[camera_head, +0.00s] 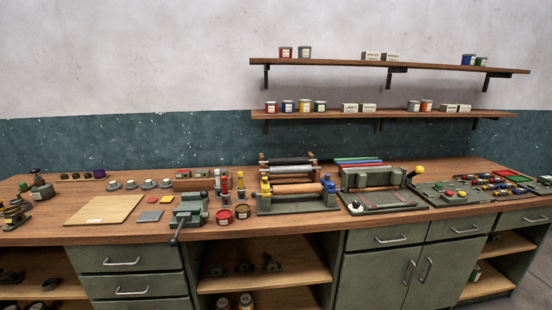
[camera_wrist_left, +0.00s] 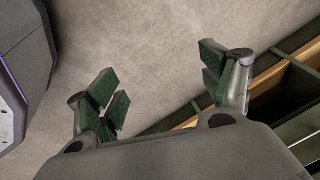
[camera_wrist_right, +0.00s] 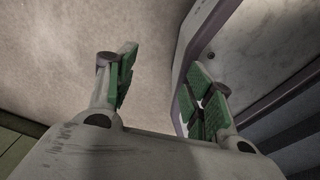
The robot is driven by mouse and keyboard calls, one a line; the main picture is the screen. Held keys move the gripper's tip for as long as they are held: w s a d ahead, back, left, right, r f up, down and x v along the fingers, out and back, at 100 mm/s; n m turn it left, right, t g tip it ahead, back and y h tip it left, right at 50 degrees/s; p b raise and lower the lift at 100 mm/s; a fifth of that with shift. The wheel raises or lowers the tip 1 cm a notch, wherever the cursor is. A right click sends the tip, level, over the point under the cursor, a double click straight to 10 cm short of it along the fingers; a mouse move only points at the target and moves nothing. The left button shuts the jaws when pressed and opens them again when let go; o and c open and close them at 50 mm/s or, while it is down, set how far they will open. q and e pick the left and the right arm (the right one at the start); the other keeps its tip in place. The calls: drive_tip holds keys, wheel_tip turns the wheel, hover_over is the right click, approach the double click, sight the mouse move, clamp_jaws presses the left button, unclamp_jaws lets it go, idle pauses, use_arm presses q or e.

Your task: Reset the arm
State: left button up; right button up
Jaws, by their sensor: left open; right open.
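Neither gripper shows in the head view. My left gripper (camera_wrist_left: 163,92) is open and empty in the left wrist view, its green-padded fingers spread apart above the grey floor. My right gripper (camera_wrist_right: 163,92) is open and empty in the right wrist view, also with the floor behind its fingers. Nothing lies between the fingers of either one.
A long wooden workbench (camera_head: 420,219) carries a vise (camera_head: 190,209), a wooden board (camera_head: 103,210), a roller press (camera_head: 298,204) and several small tools and cans. Two wall shelves (camera_head: 390,66) hold cans and boxes. Cabinet woodwork (camera_wrist_left: 275,75) lies right of my left gripper.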

use_arm(q)
drive_tip(key=s+d+f, duration=0.1)
drive_tip(key=s+d, duration=0.2)
drive_tip(key=s, duration=0.3)
drive_tip(key=s+d+f+g, duration=0.1)
drive_tip(key=s+d, duration=0.2)
drive_tip(key=s, duration=0.3)
drive_tip(key=s+d+f+g+h, duration=0.1)
drive_tip(key=s+d+f, duration=0.1)
drive_tip(key=s, duration=0.4)
drive_tip(key=shift+s+d, duration=0.35)
drive_tip(key=shift+d, duration=0.5)
use_arm(e)
drive_tip(key=shift+s+d, duration=0.15)
drive_tip(key=shift+s, duration=0.1)
